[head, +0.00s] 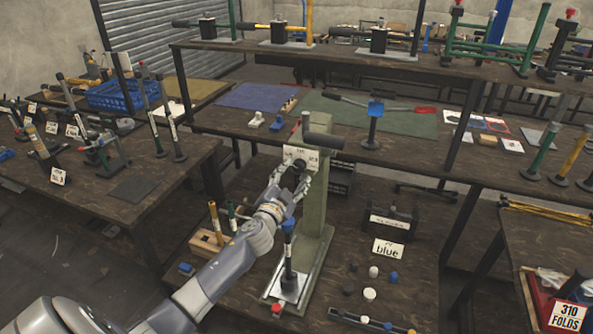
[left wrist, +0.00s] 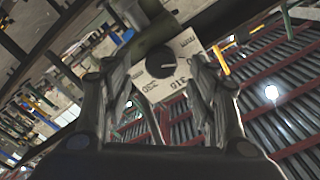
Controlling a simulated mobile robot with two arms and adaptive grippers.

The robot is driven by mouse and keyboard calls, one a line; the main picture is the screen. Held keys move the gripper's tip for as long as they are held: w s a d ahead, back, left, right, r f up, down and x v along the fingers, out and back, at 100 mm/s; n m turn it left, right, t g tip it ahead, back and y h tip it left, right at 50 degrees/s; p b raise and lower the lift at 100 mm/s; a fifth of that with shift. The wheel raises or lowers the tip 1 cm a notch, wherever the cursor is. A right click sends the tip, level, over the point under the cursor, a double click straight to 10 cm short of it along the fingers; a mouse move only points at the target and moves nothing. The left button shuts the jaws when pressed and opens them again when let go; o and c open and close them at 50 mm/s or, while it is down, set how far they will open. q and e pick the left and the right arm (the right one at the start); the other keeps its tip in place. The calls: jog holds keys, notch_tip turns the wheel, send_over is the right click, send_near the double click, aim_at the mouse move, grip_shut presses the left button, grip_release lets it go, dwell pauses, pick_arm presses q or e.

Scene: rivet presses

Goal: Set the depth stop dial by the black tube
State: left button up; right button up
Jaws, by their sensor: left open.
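The depth stop dial (left wrist: 161,62) is a round black knob on a white plate (left wrist: 186,48) marked with numbers and "mm". In the head view the plate (head: 300,153) sits high on a grey-green press column (head: 318,205). My left gripper (head: 297,182) is open in front of the dial. In the left wrist view its fingers (left wrist: 162,82) stand on either side of the knob, apart from each other; contact cannot be told. My right gripper is not in view.
Below my left arm a blue-topped post (head: 288,250) stands on the press base. A card reading "blue" (head: 388,248) and several small caps lie to the right. A bench (head: 400,160) with mats lies behind the press. Another bench (head: 130,205) with tools stands at left.

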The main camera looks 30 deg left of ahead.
aim_at(298, 168)
pick_arm(q)
jog(key=shift+x, duration=1.55)
jog(key=shift+c, duration=0.3)
jog(key=c, duration=1)
